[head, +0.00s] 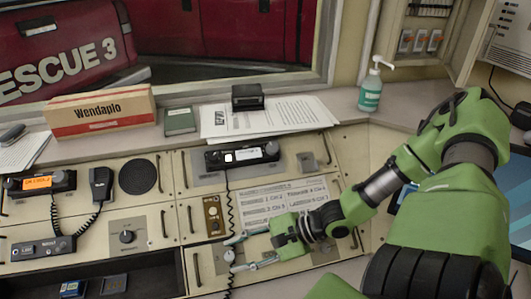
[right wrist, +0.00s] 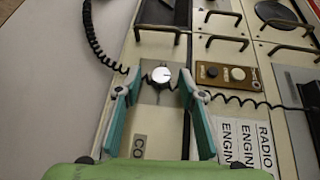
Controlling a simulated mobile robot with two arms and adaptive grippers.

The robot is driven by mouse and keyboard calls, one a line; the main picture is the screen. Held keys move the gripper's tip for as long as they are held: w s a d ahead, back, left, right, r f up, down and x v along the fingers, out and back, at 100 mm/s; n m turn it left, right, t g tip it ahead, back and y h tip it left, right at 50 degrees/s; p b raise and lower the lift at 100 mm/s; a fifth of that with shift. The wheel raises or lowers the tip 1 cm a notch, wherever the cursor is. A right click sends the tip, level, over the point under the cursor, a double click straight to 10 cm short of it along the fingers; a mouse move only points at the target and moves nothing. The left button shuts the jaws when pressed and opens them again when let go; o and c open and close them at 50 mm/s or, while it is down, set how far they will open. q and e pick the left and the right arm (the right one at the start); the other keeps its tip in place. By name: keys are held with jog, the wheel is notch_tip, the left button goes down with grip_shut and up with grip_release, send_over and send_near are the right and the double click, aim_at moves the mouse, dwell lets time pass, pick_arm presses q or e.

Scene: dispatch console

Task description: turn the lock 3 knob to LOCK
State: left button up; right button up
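My right gripper (head: 230,254) reaches in from the right over the console's lower middle. In the right wrist view the right gripper (right wrist: 160,73) is open, with one teal finger on each side of a round silver knob (right wrist: 162,75). The knob has a dark pointer mark near its top and sits on a grey plate. The fingers look apart from it; its depth relative to the fingertips is hard to judge. Its label is not readable, so I cannot confirm that it is lock 3. In the head view the fingers partly cover this spot. My left gripper is not in view.
A brown panel (head: 212,215) with small knobs lies just above the gripper. A coiled black cord (right wrist: 232,99) runs close by the fingers. Another knob (head: 127,236) is on a plate to the left. Radios, handles and a sanitizer bottle (head: 370,88) stand further off.

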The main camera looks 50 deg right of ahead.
jog(key=v, duration=1.1)
jog(key=shift+d, duration=0.15)
dwell(0.3)
